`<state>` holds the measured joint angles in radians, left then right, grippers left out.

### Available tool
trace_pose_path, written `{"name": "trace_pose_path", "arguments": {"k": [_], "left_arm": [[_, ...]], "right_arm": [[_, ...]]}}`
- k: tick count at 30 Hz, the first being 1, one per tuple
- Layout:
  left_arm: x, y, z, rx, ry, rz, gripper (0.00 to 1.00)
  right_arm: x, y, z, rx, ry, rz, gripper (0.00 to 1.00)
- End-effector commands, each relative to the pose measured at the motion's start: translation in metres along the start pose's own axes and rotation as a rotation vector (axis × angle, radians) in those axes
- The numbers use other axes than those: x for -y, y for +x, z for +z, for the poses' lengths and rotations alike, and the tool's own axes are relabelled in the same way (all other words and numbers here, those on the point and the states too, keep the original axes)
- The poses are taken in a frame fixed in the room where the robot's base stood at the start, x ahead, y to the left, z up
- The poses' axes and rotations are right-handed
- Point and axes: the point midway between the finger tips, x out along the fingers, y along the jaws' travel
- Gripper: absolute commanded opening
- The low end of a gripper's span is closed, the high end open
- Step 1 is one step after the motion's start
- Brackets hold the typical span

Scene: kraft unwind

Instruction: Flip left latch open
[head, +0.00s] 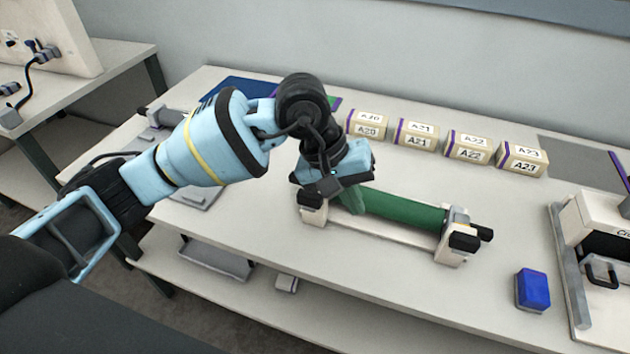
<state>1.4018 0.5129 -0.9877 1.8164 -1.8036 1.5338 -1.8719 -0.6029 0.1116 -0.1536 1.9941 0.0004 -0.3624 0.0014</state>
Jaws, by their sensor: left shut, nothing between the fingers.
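A white unwind stand (375,232) on the table holds a green roll (405,212) lying between its two end posts. The left latch (312,199) is a dark piece on top of the left post, partly hidden by my gripper; I cannot tell whether it is open. The right latch (464,240) is a black block on the right post. My left gripper (345,197) is shut and empty, right over the left end of the roll, beside the left latch. I cannot tell whether it touches the latch. My right gripper is not in view.
Several labelled boxes (467,149) stand in a row behind the stand. A blue block (532,289) sits at the front right, near a white machine (595,245). A grey device (200,190) lies partly behind my left arm. The table in front of the stand is clear.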

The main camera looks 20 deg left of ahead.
Motion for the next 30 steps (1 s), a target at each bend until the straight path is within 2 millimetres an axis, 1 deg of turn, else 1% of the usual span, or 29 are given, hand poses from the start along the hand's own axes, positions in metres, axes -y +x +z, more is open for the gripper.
{"name": "trace_pose_path", "arguments": {"k": [1,3,6,9,12,16,24,28,30], "left_arm": [[0.008,-0.013,-0.015,-0.063,0.054,-0.069,0.00],[0.019,-0.030,-0.032,-0.135,0.117,-0.160,0.00],[0.030,-0.053,-0.051,-0.213,0.183,-0.270,0.00],[0.038,-0.071,-0.063,-0.263,0.222,-0.349,0.00],[0.043,-0.082,-0.069,-0.291,0.243,-0.395,0.00],[0.045,-0.086,-0.072,-0.302,0.252,-0.416,0.00],[0.044,-0.086,-0.072,-0.301,0.251,-0.413,0.00],[0.046,-0.080,-0.073,-0.299,0.250,-0.412,0.00],[0.049,-0.073,-0.075,-0.298,0.250,-0.411,0.00]], "right_arm": [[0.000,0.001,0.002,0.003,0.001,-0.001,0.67],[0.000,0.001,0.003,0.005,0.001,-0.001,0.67],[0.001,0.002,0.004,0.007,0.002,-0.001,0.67],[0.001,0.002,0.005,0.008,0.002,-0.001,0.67],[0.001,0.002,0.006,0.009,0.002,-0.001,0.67],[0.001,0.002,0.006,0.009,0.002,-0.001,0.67],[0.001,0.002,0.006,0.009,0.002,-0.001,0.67],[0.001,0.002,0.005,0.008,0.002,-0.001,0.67],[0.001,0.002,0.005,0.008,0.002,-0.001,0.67]]}}
